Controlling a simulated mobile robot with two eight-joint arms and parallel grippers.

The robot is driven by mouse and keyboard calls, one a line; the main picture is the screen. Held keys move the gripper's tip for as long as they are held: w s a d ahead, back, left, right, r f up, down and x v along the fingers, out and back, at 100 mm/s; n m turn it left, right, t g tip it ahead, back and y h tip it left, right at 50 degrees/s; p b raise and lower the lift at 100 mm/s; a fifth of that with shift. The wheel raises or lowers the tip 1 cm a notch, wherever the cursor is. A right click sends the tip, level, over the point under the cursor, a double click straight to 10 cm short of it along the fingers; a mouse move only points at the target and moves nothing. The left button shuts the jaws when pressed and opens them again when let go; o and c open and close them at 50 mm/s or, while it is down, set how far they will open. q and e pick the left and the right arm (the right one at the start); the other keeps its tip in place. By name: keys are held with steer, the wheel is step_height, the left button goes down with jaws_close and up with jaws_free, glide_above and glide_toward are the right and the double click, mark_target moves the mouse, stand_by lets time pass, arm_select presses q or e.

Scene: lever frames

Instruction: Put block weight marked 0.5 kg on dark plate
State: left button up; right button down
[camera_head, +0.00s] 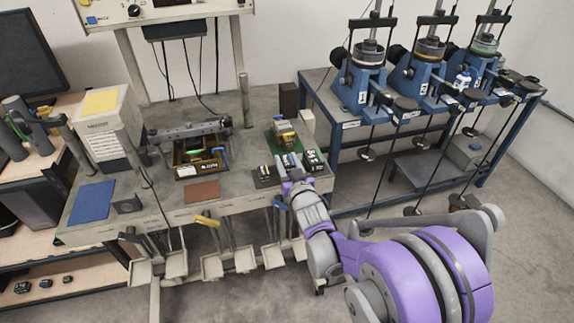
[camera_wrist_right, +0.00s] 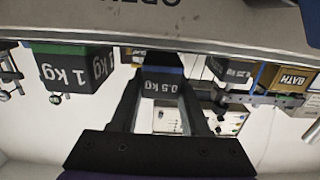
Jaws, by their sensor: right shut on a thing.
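The 0.5 kg block weight (camera_wrist_right: 162,88) is dark with white lettering, upside down in the wrist view. A blue band shows on its table side. My right gripper (camera_wrist_right: 160,100) is shut on it, one finger on each side; it also shows in the head view (camera_head: 291,181) at the bench's right front edge. Whether the block touches the bench is hard to tell. A 1 kg block (camera_wrist_right: 75,72) with a green band stands beside it. A small dark square (camera_head: 265,177) lies left of the gripper, perhaps the dark plate; I cannot confirm it. My left gripper is not in view.
A blue mat (camera_head: 92,201) and a brown mat (camera_head: 202,192) lie on the bench. A wooden tray (camera_head: 200,165) and a green plate (camera_head: 278,143) with items stand behind. Levers with pale footplates (camera_head: 243,262) hang along the front edge. Blue machines (camera_head: 362,80) stand at right.

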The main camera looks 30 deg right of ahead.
steer(key=shift+f, duration=0.5)
steer(key=shift+f, duration=0.25)
steer(key=shift+c, duration=1.9)
jaws_free()
steer(key=shift+r, duration=0.2)
